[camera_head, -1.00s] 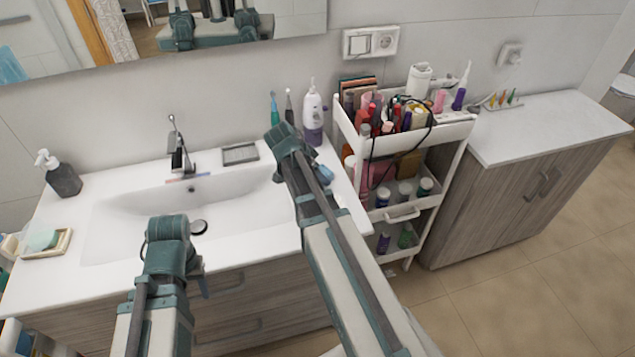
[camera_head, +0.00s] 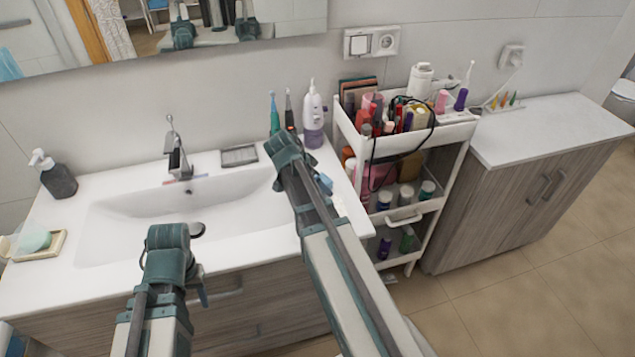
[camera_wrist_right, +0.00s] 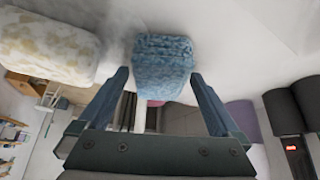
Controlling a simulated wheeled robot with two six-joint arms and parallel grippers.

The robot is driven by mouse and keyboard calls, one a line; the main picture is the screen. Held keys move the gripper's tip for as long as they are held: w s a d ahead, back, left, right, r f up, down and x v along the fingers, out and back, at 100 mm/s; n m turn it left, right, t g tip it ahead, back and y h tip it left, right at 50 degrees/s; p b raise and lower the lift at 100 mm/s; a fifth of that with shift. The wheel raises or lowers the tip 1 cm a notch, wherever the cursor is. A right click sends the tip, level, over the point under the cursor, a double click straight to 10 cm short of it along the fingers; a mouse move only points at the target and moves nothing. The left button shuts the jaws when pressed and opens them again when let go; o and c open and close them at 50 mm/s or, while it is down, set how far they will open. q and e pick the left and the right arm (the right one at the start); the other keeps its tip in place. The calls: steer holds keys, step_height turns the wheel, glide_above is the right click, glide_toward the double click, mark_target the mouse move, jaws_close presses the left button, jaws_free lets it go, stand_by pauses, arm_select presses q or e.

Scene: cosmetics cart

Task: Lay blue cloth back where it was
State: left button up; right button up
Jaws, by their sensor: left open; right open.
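The blue cloth (camera_wrist_right: 163,65) is a textured, folded block in the right wrist view, against a white surface. It lies at and just beyond the fingertips of my right gripper (camera_wrist_right: 160,78). The fingers are apart, one towards each side of the cloth; I cannot tell whether they touch it. In the head view, my right arm's wrist is over the counter right of the sink and hides most of that spot; a small blue patch shows beside it. My left gripper (camera_head: 170,258) is over the front of the sink, its fingertips mostly hidden; nothing shows held in it.
A white and yellowish cloth (camera_wrist_right: 45,45) lies left of the blue one in the right wrist view. A full white cart (camera_head: 455,132) stands right of the counter. A white bottle (camera_head: 313,115), soap dispenser (camera_head: 58,177) and faucet (camera_head: 178,155) stand on the counter.

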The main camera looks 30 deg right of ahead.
steer(key=shift+r, duration=0.1)
steer(key=shift+r+p, duration=0.25)
steer(key=shift+p, duration=0.1)
steer(key=p+v, duration=1)
steer(key=v, duration=0.1)
steer(key=shift+a+r, duration=0.15)
steer(key=shift+r, duration=0.15)
steer(key=shift+a, duration=0.1)
steer(key=s+a+f+n+y, duration=0.1)
steer(key=s+a+n+y, duration=0.1)
steer(key=s+a+n, duration=0.5)
steer(key=s+a+f+n+g+y, duration=0.1)
steer(key=s+a+f+n+y, duration=0.1)
steer(key=s+a+n, duration=0.6)
steer(key=a+n+y, duration=0.1)
steer(key=a+n, duration=0.4)
steer(key=a, duration=0.4)
steer(key=shift+s+a, duration=0.15)
steer(key=shift+s, duration=0.15)
